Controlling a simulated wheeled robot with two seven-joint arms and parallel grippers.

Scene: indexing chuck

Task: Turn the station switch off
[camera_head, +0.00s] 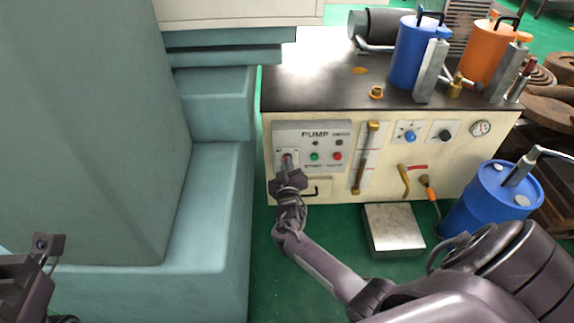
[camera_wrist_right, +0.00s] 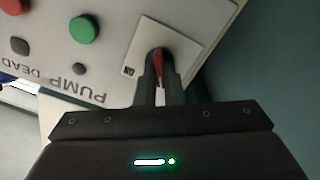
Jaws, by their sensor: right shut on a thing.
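The station switch is a red lever (camera_wrist_right: 159,68) on a white plate (camera_wrist_right: 183,47) at the left of the pump panel. In the head view the lever (camera_head: 287,157) is small and partly hidden by my gripper. My right gripper (camera_head: 288,170) reaches up to it from below. In the wrist view the two fingers (camera_wrist_right: 160,82) are closed on the lever, one on each side. A label reading "ON" shows upside down on the plate. Part of my left gripper (camera_head: 42,248) shows at the lower left edge; its fingertips are not clear.
The panel (camera_head: 333,133) carries a green button (camera_head: 314,156) and a red button (camera_head: 338,156) right of the switch. Blue and orange canisters stand on the dark bench top (camera_head: 310,80). A metal block (camera_head: 394,230) and blue drum (camera_head: 490,200) are at right. A teal machine body (camera_head: 215,230) stands close left.

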